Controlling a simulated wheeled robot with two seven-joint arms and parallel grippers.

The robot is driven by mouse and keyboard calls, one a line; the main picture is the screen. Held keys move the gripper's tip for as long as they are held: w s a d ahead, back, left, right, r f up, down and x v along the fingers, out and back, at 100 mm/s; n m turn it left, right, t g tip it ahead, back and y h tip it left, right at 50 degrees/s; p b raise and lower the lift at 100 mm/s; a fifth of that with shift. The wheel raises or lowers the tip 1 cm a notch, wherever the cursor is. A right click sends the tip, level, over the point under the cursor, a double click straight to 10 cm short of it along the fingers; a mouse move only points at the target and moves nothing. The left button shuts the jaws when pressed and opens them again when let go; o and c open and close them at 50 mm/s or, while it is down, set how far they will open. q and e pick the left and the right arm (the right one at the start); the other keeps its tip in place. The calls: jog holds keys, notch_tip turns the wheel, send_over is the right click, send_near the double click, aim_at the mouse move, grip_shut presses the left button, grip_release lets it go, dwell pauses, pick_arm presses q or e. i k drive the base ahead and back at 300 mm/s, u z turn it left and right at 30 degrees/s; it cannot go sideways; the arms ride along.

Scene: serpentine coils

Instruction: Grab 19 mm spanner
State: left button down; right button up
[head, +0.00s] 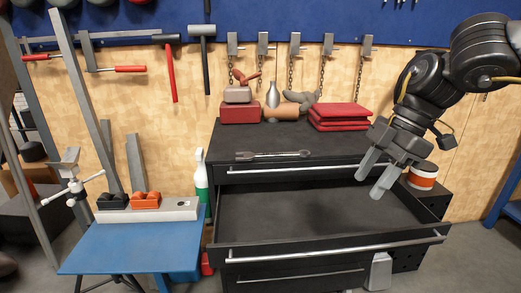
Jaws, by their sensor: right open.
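A grey metal spanner (273,155) lies flat on the dark top of the tool cabinet (225,140), near its front edge and above the drawer handle. Its size marking is too small to read. My right gripper (372,178) comes in from the upper right with its fingers apart and empty. It hangs over the right part of the open drawer (320,208), to the right of the spanner and apart from it. My left gripper is not in the picture.
The open drawer looks empty. A blue table (130,248) stands left. Hammers (202,50) and chains hang on the wall behind.

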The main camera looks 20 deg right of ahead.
aim_at(249, 155)
jog(key=i, duration=1.2)
